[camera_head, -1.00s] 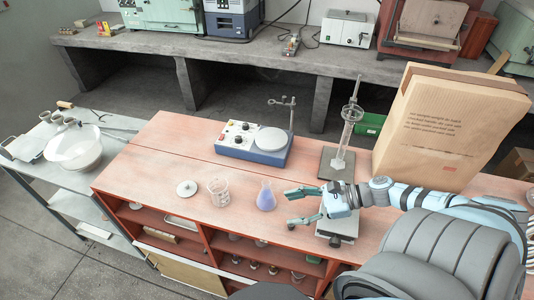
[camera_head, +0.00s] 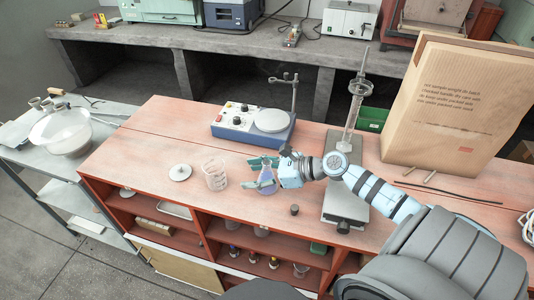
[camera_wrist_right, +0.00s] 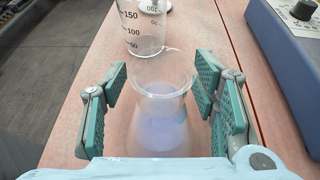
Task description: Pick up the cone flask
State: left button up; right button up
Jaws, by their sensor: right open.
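The cone flask (camera_head: 267,187) stands upright on the red bench top, with pale violet liquid inside. In the right wrist view the flask (camera_wrist_right: 160,125) fills the middle, its open mouth towards the top. My right gripper (camera_head: 262,172) is at the flask, with one green-padded finger on each side of it. In the wrist view the right gripper (camera_wrist_right: 160,95) is open, and gaps show between both pads and the flask's neck. In the head view the fingers and wrist hide part of the flask. My left gripper is not in view.
A glass beaker (camera_head: 215,174) stands just left of the flask, and a white disc (camera_head: 180,172) lies farther left. A hotplate stirrer (camera_head: 252,128) sits behind. A stand (camera_head: 343,205) and a large paper bag (camera_head: 455,105) are to the right. A small dark stopper (camera_head: 295,209) lies nearby.

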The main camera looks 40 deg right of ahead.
grip_shut()
jog(key=shift+s, duration=0.1)
dwell(0.5)
